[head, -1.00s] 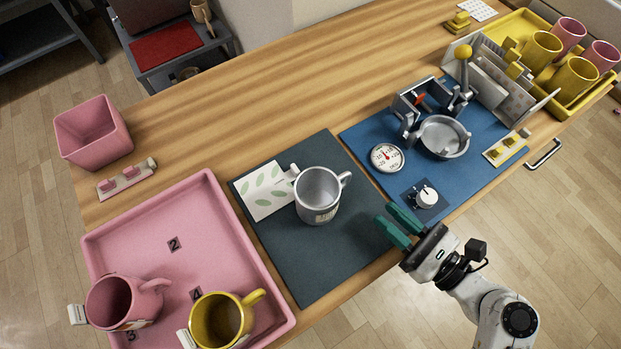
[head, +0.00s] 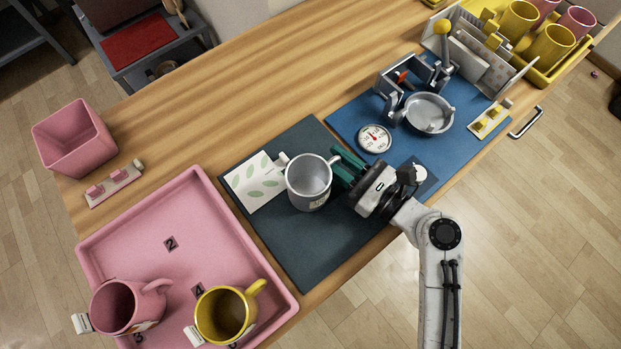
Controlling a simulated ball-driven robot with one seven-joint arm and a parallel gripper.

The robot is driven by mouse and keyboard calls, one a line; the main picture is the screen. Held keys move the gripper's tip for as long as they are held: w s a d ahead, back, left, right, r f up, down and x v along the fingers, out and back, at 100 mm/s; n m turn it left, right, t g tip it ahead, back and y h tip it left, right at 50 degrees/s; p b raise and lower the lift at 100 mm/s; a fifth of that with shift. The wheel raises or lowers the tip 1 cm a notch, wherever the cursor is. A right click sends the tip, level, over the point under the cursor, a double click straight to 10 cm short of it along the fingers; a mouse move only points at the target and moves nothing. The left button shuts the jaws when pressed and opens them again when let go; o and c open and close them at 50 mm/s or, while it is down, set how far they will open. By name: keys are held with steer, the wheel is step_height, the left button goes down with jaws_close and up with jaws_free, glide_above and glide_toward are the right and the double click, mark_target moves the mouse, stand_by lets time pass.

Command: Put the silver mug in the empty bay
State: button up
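The silver mug (head: 308,185) stands upright on the dark grey mat (head: 305,258), its handle (head: 333,160) pointing right. My gripper (head: 341,164) is at the handle side of the mug, its two green fingers apart. I cannot tell whether the handle lies between them or they touch it. The pink tray (head: 262,262) at the lower left has number labels. Label 2 (head: 170,243) lies on bare floor, and a second label (head: 198,290) shows just behind the yellow mug (head: 222,314). A pink mug (head: 120,306) stands at the tray's front left.
A leaf-patterned card (head: 255,181) lies left of the silver mug. A pink bin (head: 74,137) stands behind the tray. A yellow tray (head: 560,70) holds several mugs at the far right.

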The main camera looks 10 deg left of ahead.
steer(key=shift+x, duration=0.95)
jaws_close()
